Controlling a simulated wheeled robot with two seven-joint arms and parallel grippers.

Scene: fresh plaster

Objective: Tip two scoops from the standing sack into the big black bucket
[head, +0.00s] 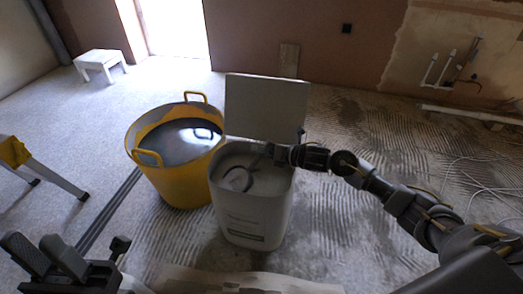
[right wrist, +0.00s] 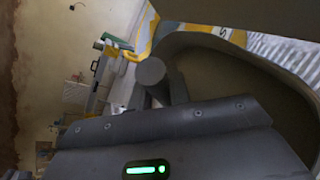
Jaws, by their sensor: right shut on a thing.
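I see no sack and no black bucket. A white bin (head: 250,218) with its lid (head: 266,105) raised stands in the middle of the head view, with pale powder (head: 262,182) inside. A yellow tub (head: 172,178) with two handles and a grey, shiny content (head: 178,142) stands left of it. My right gripper (head: 268,152) is over the bin's mouth, shut on a grey scoop (head: 238,178) whose curved edge shows at the powder. A grey round-ended handle (right wrist: 150,72) shows in the right wrist view. My left gripper (head: 46,254) is low at the left, open and empty.
A white stool (head: 100,64) stands at the back left. A yellow-topped trestle (head: 14,152) is at the left edge. Pipes (head: 440,68) stick out of the back wall. Loose cables (head: 482,180) lie at the right. Bare floor lies between stool and tub.

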